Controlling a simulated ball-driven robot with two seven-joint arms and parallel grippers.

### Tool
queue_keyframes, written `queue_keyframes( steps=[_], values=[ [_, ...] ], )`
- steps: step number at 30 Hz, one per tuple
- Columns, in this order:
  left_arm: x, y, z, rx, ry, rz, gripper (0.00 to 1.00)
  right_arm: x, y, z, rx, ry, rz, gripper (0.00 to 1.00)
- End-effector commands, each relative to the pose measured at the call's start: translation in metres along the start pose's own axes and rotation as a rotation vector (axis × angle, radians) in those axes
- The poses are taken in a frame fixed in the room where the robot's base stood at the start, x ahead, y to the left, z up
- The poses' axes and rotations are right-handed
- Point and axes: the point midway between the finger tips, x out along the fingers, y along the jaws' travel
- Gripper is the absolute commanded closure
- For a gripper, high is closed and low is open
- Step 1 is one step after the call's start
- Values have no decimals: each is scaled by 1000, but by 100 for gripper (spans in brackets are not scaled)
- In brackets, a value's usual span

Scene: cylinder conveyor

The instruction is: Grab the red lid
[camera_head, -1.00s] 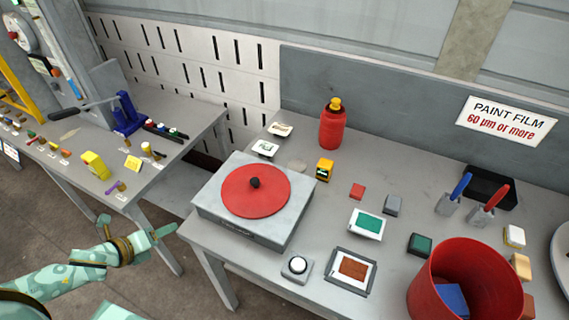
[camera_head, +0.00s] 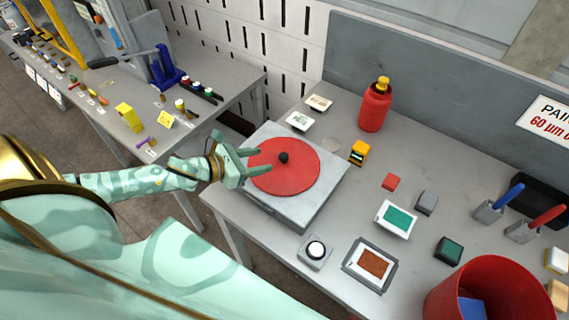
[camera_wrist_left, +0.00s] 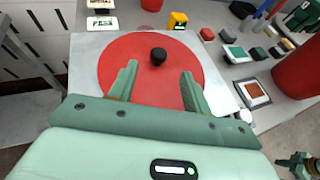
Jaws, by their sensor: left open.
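The red lid (camera_head: 304,171) is a flat round disc with a black knob (camera_head: 284,157) at its middle. It lies on a grey box (camera_head: 322,205) on the workbench. My left gripper (camera_head: 257,161) is open, with its fingers over the left part of the lid and pointing toward the knob. In the left wrist view the lid (camera_wrist_left: 120,66) lies beneath the two spread fingers (camera_wrist_left: 159,80), and the knob (camera_wrist_left: 158,56) shows beyond and between the fingertips. Nothing is between the fingers. My right gripper shows only partly at the lower right of the wrist view (camera_wrist_left: 299,163).
A red bottle (camera_head: 374,108) stands behind the box. A yellow block (camera_head: 359,152), a button (camera_head: 316,250) and several coloured samples lie to the right. A red bin (camera_head: 450,292) stands at the front right. A second table (camera_head: 190,135) with tools is at the left.

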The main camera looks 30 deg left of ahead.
Motion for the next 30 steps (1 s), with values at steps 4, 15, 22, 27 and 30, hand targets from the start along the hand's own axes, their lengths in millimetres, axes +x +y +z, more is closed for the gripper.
queue_keyframes(
  steps=[4, 15, 22, 27, 30],
  values=[
    [28, 0, 1, -1, -2, 1, 51, 2, 0, 0, 0, 1, 0, 100],
    [68, 2, 0, -1, -2, 1, 51, 2, 0, 1, 1, 0, 0, 100],
    [94, 2, -2, -1, 1, -1, 51, 4, -1, 2, 1, -2, -1, 100],
    [94, 2, -2, -1, 2, -1, 51, 4, -1, 2, 1, -2, -1, 100],
    [94, 2, -2, -1, 1, 0, 71, 4, -1, 2, 1, -2, -1, 100]
  ],
)
